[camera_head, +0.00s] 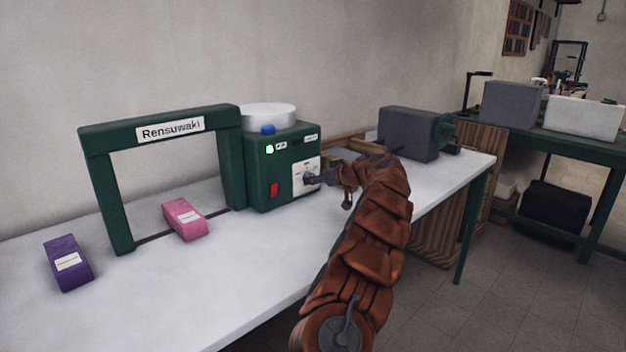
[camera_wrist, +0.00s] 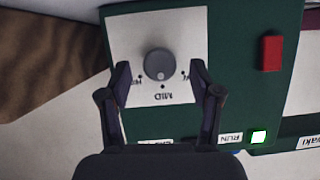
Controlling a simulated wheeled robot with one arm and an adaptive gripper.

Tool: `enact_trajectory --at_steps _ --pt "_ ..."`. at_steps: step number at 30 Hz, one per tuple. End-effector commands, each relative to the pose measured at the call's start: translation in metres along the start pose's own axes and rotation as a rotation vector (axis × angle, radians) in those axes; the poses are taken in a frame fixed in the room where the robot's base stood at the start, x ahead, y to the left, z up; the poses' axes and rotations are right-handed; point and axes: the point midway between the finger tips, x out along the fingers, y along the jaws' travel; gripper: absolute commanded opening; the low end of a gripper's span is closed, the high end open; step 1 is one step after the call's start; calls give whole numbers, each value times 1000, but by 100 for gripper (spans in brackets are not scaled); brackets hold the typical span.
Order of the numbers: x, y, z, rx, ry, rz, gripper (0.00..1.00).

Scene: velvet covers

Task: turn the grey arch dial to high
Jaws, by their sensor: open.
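The grey dial (camera_wrist: 160,66) sits on a white plate (camera_wrist: 185,28) on the green control box (camera_wrist: 230,60) of the arch machine, close ahead in the wrist view. A small pale mark shows on the dial's lower face there, towards the upside-down MID label; its exact setting is hard to tell. My gripper (camera_wrist: 161,80) is open, with one finger on each side of the dial and visible gaps between. In the head view the dial (camera_head: 309,179) is small, with my gripper (camera_head: 326,180) right in front of it.
The green arch (camera_head: 103,195) stands left of the box on the white table (camera_head: 235,270). A pink block (camera_head: 185,219) and a purple block (camera_head: 67,263) lie there. A red switch (camera_head: 273,189) is beside the dial plate. A grey machine (camera_head: 405,133) stands farther right.

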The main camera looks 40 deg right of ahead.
Motion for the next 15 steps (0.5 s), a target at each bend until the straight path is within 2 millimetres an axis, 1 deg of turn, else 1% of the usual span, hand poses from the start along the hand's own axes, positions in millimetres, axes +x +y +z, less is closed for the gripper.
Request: enact_trajectory --at_steps 7,15 --pt "15 1 -1 0 1 3 64" --pt "19 0 -1 1 2 1 64"
